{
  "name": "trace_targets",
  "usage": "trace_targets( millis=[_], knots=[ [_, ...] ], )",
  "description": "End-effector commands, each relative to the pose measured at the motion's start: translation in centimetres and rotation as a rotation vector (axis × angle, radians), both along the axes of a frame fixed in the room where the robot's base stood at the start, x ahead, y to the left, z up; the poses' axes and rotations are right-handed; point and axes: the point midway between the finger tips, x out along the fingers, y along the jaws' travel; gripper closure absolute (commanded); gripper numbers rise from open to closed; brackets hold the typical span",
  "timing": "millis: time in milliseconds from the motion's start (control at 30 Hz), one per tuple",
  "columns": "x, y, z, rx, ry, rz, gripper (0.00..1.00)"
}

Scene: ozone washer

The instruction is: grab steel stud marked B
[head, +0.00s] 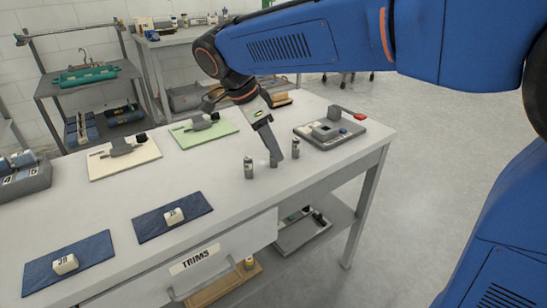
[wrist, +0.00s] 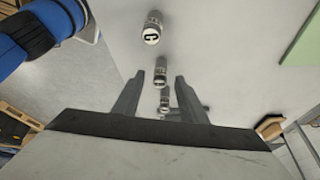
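In the wrist view, three small grey studs with pale tops stand in a row on the white table. The top one (wrist: 152,28) has a dark mark that looks like C. The middle stud (wrist: 160,75) shows between my fingertips; its mark is too small to read. The lowest stud (wrist: 165,100) is small and partly hidden. My gripper (wrist: 159,82) is open, with a finger on each side of the middle stud in the picture; contact cannot be seen. In the head view, my gripper (head: 277,160) is low over the table, between one stud (head: 248,168) and another (head: 295,148).
A green mat (head: 190,138) and a cream mat (head: 105,166) hold grey tools behind left. Blue mats (head: 150,228) with white blocks lie front left. The tabletop around the studs is mostly clear.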

Motion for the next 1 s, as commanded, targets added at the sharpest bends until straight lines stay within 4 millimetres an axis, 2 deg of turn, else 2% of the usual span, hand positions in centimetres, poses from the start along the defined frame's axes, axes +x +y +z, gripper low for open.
trace_targets(
  millis=[67,200,233,500,633,1000],
  knots=[
    [0.0,0.0,0.0,0.000,0.000,0.000,0.64],
    [0.0,0.0,0.0,0.000,0.000,0.000,0.97],
    [0.0,0.0,0.0,0.000,0.000,0.000,1.00],
    [0.0,0.0,0.1,0.000,0.000,0.000,1.00],
    [0.0,0.0,0.8,0.000,0.000,0.000,1.00],
    [0.0,0.1,7.1,0.002,-0.002,0.000,1.00]
  ],
)
